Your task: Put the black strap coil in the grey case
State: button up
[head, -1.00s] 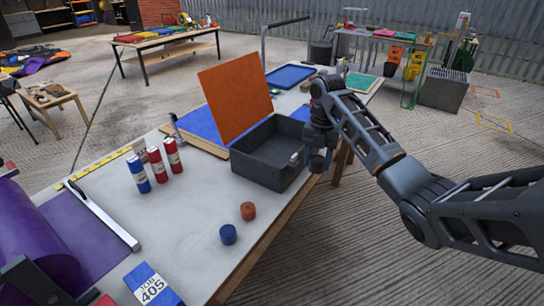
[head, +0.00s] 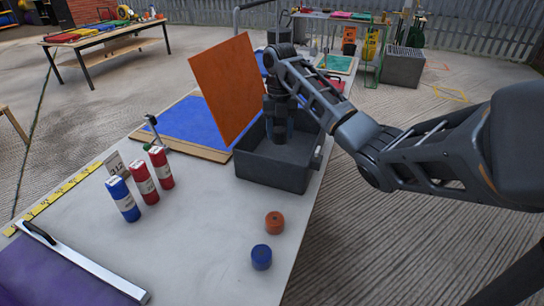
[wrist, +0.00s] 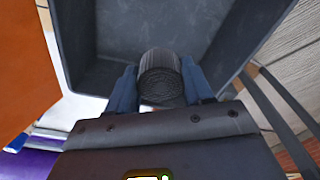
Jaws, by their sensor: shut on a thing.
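The grey case (head: 268,176) stands open on the table, and its wall and floor also show in the wrist view (wrist: 105,62). My gripper (head: 279,132) points down into the case opening in the head view. In the wrist view my gripper (wrist: 162,84) is shut on the black strap coil (wrist: 160,72), a ribbed dark cylinder between the two blue-grey fingers. The case floor shows beyond the coil. I cannot tell whether the coil touches the floor. The coil is not clearly visible in the head view.
An orange panel (head: 224,88) stands upright at the case's left. Two red cylinders (head: 160,166) and a blue one (head: 123,199) stand left. An orange roll (head: 275,222) and a blue roll (head: 261,257) lie in front. The table's right edge is close to the case.

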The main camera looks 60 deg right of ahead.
jog(key=f, duration=0.5)
jog(key=shift+w+f, duration=0.1)
jog(key=shift+w, duration=0.1)
jog(key=shift+f, duration=2.5)
jog(key=shift+f, duration=0.15)
jog(key=o, duration=1.1)
jog(key=shift+o, duration=0.2)
jog(key=r, duration=1.2)
jog(key=shift+w+d+r, duration=0.15)
jog(key=shift+w+d, duration=0.15)
jog(key=shift+d, duration=0.1)
